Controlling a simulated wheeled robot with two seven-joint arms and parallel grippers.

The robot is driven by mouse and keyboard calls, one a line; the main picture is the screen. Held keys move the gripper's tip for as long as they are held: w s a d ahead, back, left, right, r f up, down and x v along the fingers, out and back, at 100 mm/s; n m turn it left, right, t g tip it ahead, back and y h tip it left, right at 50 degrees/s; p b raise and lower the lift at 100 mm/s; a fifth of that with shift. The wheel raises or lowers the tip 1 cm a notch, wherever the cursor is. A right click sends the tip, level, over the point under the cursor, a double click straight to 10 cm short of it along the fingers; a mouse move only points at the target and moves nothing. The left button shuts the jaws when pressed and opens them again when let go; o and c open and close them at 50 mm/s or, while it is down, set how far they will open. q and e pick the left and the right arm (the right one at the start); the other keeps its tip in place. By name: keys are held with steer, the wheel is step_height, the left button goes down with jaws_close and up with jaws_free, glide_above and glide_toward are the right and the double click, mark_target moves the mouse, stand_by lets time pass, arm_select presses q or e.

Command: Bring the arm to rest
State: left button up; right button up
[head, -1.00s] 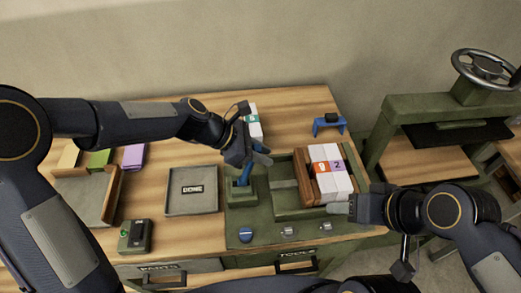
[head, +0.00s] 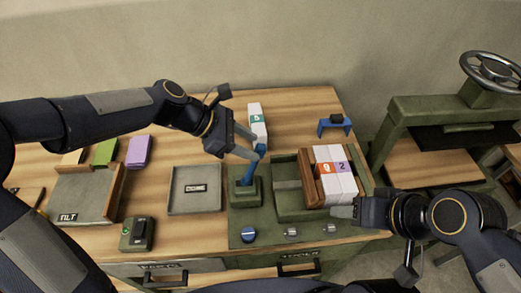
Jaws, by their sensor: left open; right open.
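My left gripper (head: 250,143) is open, above the middle of the bench. Its fingers are beside the upper end of a blue lever (head: 253,168) on a green base; I cannot tell whether they touch it. My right gripper (head: 343,212) is open at the lower right, its fingertips close to the front of the white blocks. Those blocks, with an orange label "9" (head: 324,169) and a purple label "2" (head: 342,167), stand in a wooden holder (head: 309,181) on a green fixture. A white block with a green label "5" (head: 257,119) lies behind the lever.
A grey tray marked DONE (head: 195,208) lies left of the lever. A TILT tray (head: 95,188), coloured blocks (head: 138,151) and a small green box (head: 136,234) are further left. A blue stand (head: 335,124) is at the back right. A green press with a handwheel (head: 488,68) stands at right.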

arm_select(q)
steer(key=shift+v, duration=0.85)
arm_select(e)
steer(key=shift+f, duration=0.15)
arm_select(q)
steer(key=shift+s+a, duration=0.1)
steer(key=shift+a, duration=0.15)
steer(key=s+a+f+m+t+y+b, duration=0.1)
steer(key=s+a+f+m+t+y, duration=0.1)
steer(key=s+a+m, duration=0.6)
steer(key=s+a+f+m+t+y+b, duration=0.2)
steer(key=s+a+m+t+y, duration=0.1)
steer(key=s+a+m, duration=0.5)
steer(key=s+a, duration=0.3)
steer(key=a, duration=0.1)
steer(key=shift+s+f+t+y, duration=0.2)
steer(key=shift+t+y, duration=0.1)
steer(key=shift+y, duration=0.1)
arm_select(e)
step_height(320, 180, down, 3)
steer(key=shift+f, duration=0.2)
steer(key=shift+o, duration=0.4)
